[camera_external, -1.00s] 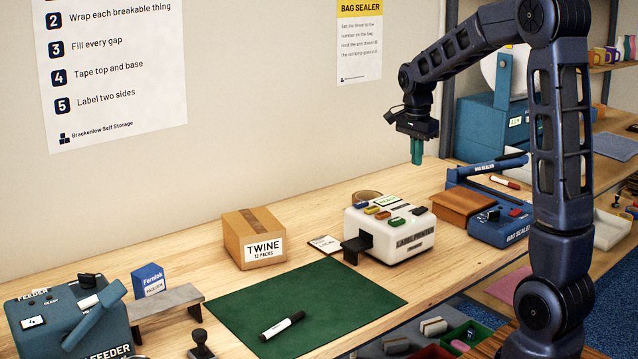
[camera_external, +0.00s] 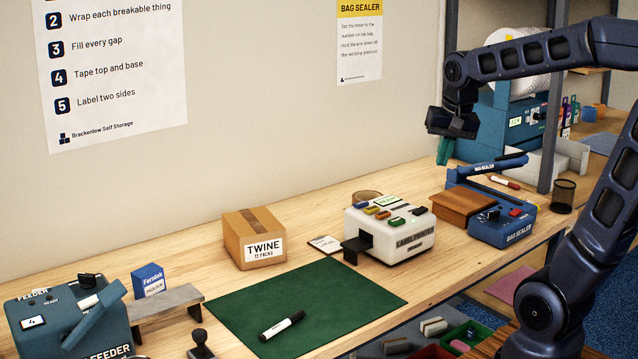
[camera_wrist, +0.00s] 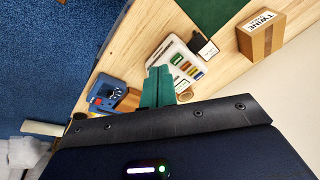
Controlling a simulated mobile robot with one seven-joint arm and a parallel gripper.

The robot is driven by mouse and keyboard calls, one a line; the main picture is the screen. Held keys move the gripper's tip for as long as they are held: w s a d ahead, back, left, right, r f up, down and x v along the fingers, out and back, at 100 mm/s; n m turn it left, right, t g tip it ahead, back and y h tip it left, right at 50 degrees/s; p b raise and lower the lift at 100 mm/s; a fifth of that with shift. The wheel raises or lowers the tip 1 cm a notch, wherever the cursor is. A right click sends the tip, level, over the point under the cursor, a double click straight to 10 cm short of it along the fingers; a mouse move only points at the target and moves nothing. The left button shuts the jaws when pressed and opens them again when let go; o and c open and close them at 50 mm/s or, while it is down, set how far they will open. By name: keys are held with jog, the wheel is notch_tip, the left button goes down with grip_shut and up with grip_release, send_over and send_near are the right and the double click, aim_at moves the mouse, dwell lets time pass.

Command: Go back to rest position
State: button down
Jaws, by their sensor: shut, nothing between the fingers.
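My gripper (camera_external: 445,151) has green fingers that are shut with nothing between them. In the external view it hangs in the air above the bench, up and left of the blue bag sealer (camera_external: 503,217) and beyond the label printer (camera_external: 389,232). The arm is bent, its upper link running off to the right. In the wrist view the green fingers (camera_wrist: 157,88) show at the middle, in front of the label printer (camera_wrist: 178,58) and bag sealer (camera_wrist: 107,95).
The twine carton (camera_external: 254,239), green mat (camera_external: 304,309) with a marker (camera_external: 282,325), and teal feeder (camera_external: 70,316) stand along the wooden bench. A black mesh cup (camera_external: 563,196) stands right of the sealer. Bins with small items (camera_external: 470,337) are below the front edge.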

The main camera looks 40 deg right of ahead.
jog(key=s+a+f+n+t, duration=0.1)
jog(key=s+a+n, duration=0.1)
jog(key=s, duration=0.4)
jog(key=s+a+n, duration=0.2)
jog(key=s+n, duration=0.3)
jog(key=s, duration=0.1)
jog(key=shift+s+a+f+t, duration=0.15)
jog(key=shift+a+f+t, duration=0.2)
jog(key=shift+a+t, duration=0.05)
jog(key=c, duration=2.1)
grip_release()
